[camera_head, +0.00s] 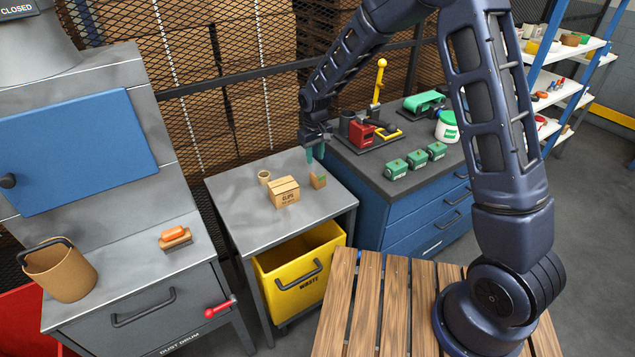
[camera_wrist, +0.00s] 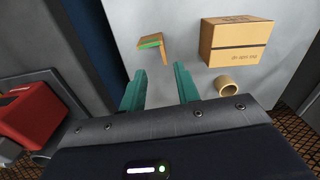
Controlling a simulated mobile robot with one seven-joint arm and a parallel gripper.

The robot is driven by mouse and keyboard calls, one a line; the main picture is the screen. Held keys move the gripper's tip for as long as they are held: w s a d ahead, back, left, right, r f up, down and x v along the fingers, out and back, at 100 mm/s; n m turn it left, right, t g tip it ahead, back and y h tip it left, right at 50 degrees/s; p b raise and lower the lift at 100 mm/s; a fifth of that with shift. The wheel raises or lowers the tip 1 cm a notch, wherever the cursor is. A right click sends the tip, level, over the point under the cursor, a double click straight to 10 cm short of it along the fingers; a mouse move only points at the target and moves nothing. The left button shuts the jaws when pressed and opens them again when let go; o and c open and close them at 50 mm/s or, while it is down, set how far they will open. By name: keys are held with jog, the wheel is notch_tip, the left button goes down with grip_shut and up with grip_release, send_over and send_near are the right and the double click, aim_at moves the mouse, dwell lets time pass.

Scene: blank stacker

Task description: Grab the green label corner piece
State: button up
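The corner piece (camera_head: 318,180) is a small tan, angled piece with a green label. It stands on the grey table (camera_head: 235,207), right of a cardboard box. In the wrist view the corner piece (camera_wrist: 151,46) lies beyond my fingertips, its green label on the lower edge. My gripper (camera_head: 316,153) is above and behind the piece in the head view. In the wrist view my gripper (camera_wrist: 159,82) has its two teal fingers apart, with nothing between them. The fingers do not touch the piece.
The cardboard box (camera_head: 284,192) and a small tan ring (camera_head: 264,177) stand near the piece. A yellow waste bin (camera_head: 300,262) is under the table. The dark workbench (camera_head: 372,178) at right carries several green blocks and a red device (camera_head: 362,134). The table's front is clear.

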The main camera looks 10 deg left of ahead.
aim_at(314, 175)
jog(key=shift+s+a+f, duration=0.1)
jog(key=shift+a+f, duration=0.2)
jog(key=shift+f, duration=0.3)
jog(key=shift+d+f, duration=0.1)
jog(key=shift+f, duration=5)
grip_shut()
